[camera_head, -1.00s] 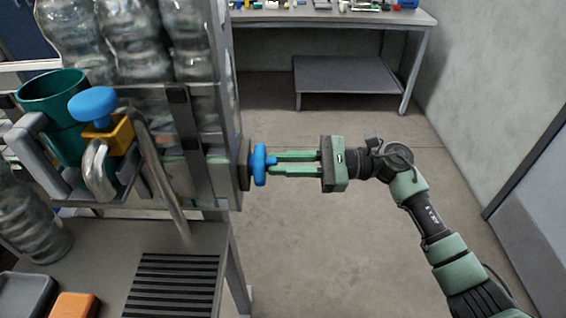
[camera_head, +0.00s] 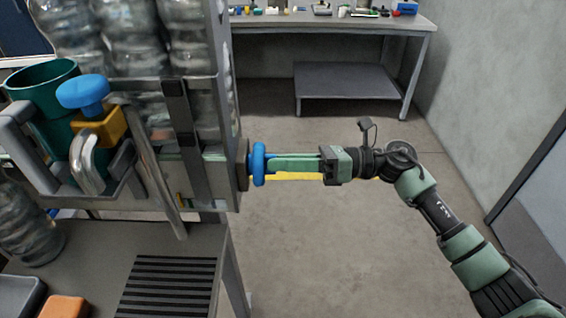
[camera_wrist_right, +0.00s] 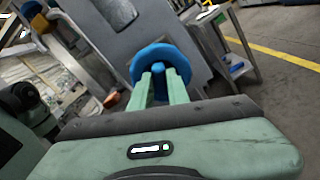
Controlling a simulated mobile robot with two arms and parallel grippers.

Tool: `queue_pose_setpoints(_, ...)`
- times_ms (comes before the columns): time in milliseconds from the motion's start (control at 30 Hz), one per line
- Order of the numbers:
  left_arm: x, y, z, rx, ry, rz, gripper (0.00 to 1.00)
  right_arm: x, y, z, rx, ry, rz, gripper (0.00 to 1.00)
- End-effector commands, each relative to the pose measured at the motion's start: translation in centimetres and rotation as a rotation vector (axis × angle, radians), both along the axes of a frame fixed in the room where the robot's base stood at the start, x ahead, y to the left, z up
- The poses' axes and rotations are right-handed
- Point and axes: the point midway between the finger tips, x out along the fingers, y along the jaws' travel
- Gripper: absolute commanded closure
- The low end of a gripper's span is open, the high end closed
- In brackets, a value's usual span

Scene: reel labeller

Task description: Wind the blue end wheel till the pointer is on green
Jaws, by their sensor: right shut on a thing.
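The blue end wheel (camera_head: 258,164) sits on the right end of the grey machine frame, on a dark round mount. My right gripper (camera_head: 272,163) reaches it from the right, level, and is shut on the wheel's small hub. In the right wrist view the blue wheel (camera_wrist_right: 160,62) is straight ahead, with the two green fingers (camera_wrist_right: 162,86) on either side of its hub. Small coloured marks (camera_head: 182,200) show low on the frame, partly behind a metal bar; I cannot make out a pointer. My left gripper is out of view.
A second blue knob (camera_head: 82,92) stands on a yellow block (camera_head: 100,128) beside a green cup (camera_head: 42,82). Clear bottles (camera_head: 120,40) fill the frame's upper part. An orange block (camera_head: 63,308) lies on the bench. A far table (camera_head: 330,21) holds small items. The floor at right is clear.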

Motion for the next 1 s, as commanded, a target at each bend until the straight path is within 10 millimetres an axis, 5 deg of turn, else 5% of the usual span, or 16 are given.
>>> queue_pose_setpoints(1000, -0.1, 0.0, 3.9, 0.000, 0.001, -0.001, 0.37, 0.4, -0.1, 0.2, 0.004, 0.913, -0.004, 1.00)
